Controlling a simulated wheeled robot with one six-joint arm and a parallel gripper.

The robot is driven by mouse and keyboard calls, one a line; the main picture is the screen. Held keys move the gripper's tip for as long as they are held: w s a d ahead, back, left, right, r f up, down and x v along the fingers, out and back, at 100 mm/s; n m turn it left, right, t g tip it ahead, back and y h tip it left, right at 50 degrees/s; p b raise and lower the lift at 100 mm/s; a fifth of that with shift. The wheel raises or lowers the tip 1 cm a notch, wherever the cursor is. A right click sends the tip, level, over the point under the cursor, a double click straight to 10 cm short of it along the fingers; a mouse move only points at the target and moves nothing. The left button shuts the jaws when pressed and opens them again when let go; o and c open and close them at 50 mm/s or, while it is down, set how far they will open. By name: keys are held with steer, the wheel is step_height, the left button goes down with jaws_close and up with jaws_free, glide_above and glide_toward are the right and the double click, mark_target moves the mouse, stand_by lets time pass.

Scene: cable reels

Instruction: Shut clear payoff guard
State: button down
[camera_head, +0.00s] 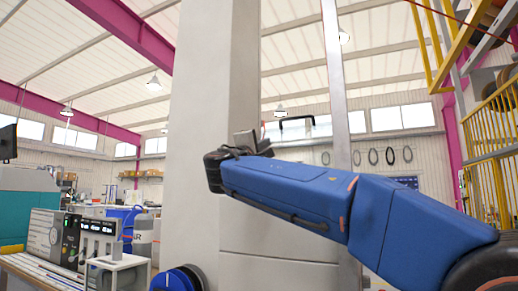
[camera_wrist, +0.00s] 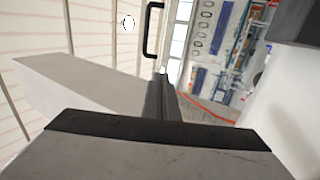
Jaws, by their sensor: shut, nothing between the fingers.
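A black bracket-shaped handle (camera_head: 297,121) shows beyond my arm in the head view, left of a tall metal post. The same handle (camera_wrist: 152,32) stands ahead of my fingers in the wrist view, near the top edge. The clear guard pane itself is hard to make out, so I cannot tell how far it is open. My gripper (camera_head: 246,141) is shut and empty, a little left of the handle in the head view. Its dark fingers (camera_wrist: 160,90) show together in the wrist view, with a visible gap between their tips and the handle.
A wide pale column (camera_head: 215,80) stands behind my gripper, and a slim metal post (camera_head: 336,80) rises beyond my arm. A blue reel (camera_head: 178,279) sits low at the column's foot. Bench instruments (camera_head: 60,238) are at left; yellow railings (camera_head: 490,125) are at right.

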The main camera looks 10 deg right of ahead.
mark_target(274, 137)
steer(key=shift+x, duration=2.85)
steer(key=shift+d+r, duration=0.1)
